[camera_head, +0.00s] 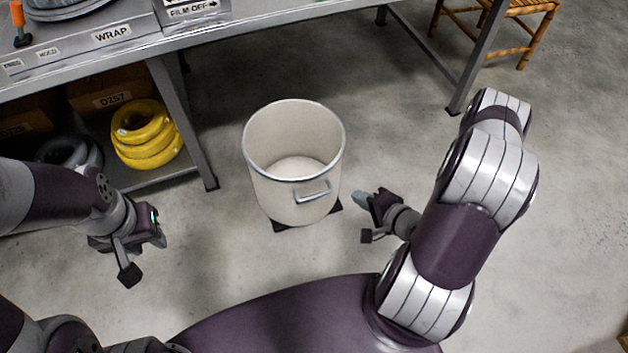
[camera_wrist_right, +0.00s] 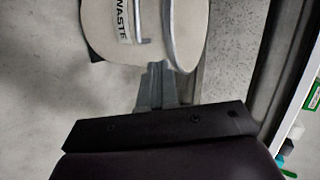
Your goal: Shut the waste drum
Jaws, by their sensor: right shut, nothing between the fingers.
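The waste drum (camera_head: 262,190) is a cream, round bin on the floor, upright and open at the top, with an empty-looking inside. A grey handle (camera_head: 312,193) is on its front. No lid can be made out. In the right wrist view the drum (camera_wrist_right: 100,25) shows its WASTE label and handle. My right gripper (camera_head: 360,199) is shut and empty, just right of the drum and pointing at it; its fingertips (camera_wrist_right: 155,72) appear close to the rim, contact unclear. My left gripper (camera_head: 158,232) hangs left of the drum, apart from it; its jaw opening is unclear.
A grey workbench (camera_head: 250,25) stands behind the drum, one leg (camera_head: 195,140) close to its left. Yellow coils (camera_head: 145,135) lie on the bench's lower shelf. A wooden chair (camera_head: 500,25) is at the back right.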

